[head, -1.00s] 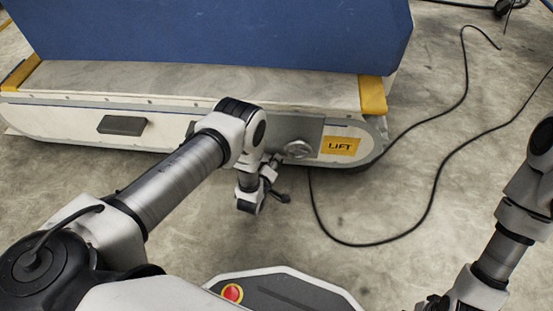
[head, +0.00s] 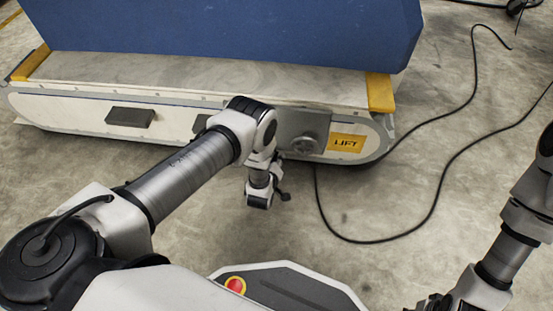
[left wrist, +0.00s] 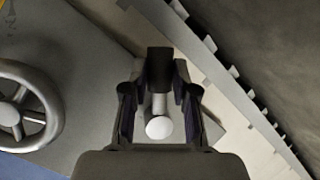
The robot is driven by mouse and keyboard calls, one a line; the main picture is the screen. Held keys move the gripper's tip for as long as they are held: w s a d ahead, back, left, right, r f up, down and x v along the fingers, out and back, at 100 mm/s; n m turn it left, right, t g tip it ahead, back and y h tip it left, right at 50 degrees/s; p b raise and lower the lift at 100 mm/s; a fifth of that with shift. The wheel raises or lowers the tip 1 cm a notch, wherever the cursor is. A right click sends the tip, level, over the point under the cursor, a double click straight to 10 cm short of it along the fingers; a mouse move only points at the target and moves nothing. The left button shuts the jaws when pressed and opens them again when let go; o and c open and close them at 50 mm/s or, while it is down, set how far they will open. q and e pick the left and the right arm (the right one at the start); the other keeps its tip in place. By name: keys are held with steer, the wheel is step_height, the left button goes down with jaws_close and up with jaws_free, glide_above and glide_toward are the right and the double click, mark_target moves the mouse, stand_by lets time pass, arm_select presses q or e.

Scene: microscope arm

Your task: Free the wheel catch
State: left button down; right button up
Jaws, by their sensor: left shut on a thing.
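The wheel catch shows in the left wrist view as a small part with a round pale knob (left wrist: 159,128). My left gripper (left wrist: 159,105) has its two dark fingers on either side of this part and is shut on it. The spoked grey handwheel (left wrist: 20,108) is to the left of the fingers, apart from them. In the head view the handwheel (head: 305,145) sits on the grey plate at the machine's right end. My left wrist (head: 259,188) hangs in front of the machine, and the arm hides the catch and most of the gripper there. My right gripper is out of frame.
The low pale machine base (head: 75,107) carries a big blue block (head: 220,32) and yellow corner pieces. A yellow LIFT label (head: 347,143) is right of the handwheel. A black cable (head: 440,190) loops over the floor on the right. Bare floor lies in front.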

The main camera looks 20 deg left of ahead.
arm_select(q)
steer(key=c, duration=0.9)
jaws_free()
steer(key=shift+s, duration=0.1)
steer(key=v, duration=1.1)
steer(key=shift+s+r, duration=0.2)
steer(key=shift+s, duration=0.15)
